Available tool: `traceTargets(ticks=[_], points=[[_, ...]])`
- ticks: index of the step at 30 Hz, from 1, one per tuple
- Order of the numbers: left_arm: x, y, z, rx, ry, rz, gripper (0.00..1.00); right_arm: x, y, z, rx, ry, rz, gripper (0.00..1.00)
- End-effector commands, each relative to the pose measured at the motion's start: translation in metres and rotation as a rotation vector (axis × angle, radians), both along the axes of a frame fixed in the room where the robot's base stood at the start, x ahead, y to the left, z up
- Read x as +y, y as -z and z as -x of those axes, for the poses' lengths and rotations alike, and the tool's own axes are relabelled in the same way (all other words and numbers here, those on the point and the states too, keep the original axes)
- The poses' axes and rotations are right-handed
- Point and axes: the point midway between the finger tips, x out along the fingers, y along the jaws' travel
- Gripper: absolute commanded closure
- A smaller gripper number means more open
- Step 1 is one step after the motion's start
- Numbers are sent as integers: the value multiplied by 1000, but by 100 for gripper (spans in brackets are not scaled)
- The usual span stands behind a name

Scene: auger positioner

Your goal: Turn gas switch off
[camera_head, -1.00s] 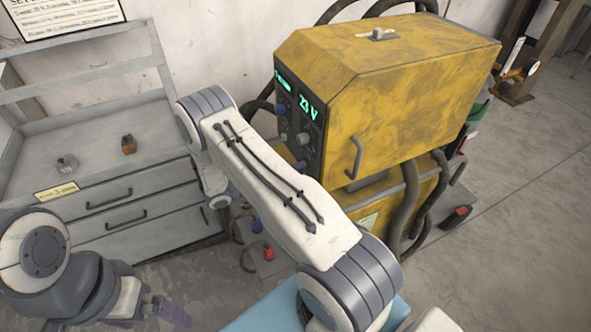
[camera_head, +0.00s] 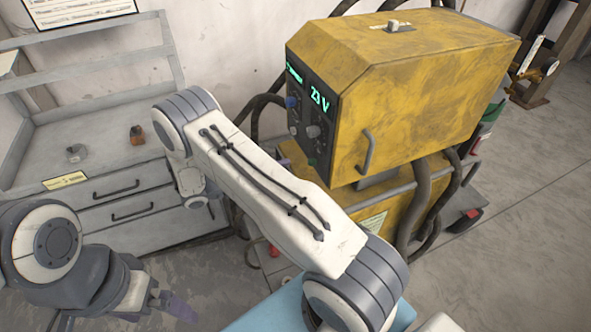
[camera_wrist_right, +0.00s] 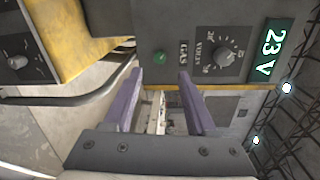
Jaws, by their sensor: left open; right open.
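The yellow welding machine (camera_head: 430,85) has a dark front panel (camera_head: 312,115) with a lit "23 V" display. In the right wrist view the panel (camera_wrist_right: 185,22) fills the top, with a grey dial (camera_wrist_right: 226,60), the word GAS beside it and a small green button or switch (camera_wrist_right: 159,57). My right gripper (camera_wrist_right: 160,74) is open and empty, its purple fingertips pointing at the panel, with the green part between them in the picture. Contact cannot be told. In the head view my right forearm hides this gripper. My left gripper (camera_head: 172,306) is open at the lower left, away from the machine.
A grey drawer cabinet (camera_head: 120,195) stands left, with a small metal part (camera_head: 76,152) and a brown part (camera_head: 137,134) on top. Thick hoses (camera_head: 420,205) hang by the machine. Another yellow unit with a knob (camera_wrist_right: 18,62) is close in the wrist view.

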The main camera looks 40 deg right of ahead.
Motion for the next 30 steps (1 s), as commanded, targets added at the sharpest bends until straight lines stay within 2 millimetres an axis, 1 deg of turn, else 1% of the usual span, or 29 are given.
traceTargets(ticks=[1,3,7,24,27,29,30], points=[[0,5,0,0,0,0,0,9,2,-2,-3,-2,-1,43],[0,7,0,0,0,0,0,17,1,-5,-2,-2,0,43],[0,9,0,0,0,0,0,27,-1,-7,-1,-1,-1,43],[0,9,0,0,0,0,0,29,-3,-7,-6,2,-3,43],[0,9,0,0,0,0,0,36,-11,-3,-67,16,-26,43],[0,9,0,0,0,0,0,45,-20,2,-149,36,-58,43],[0,9,0,0,0,0,0,52,-27,7,-223,57,-87,43]])
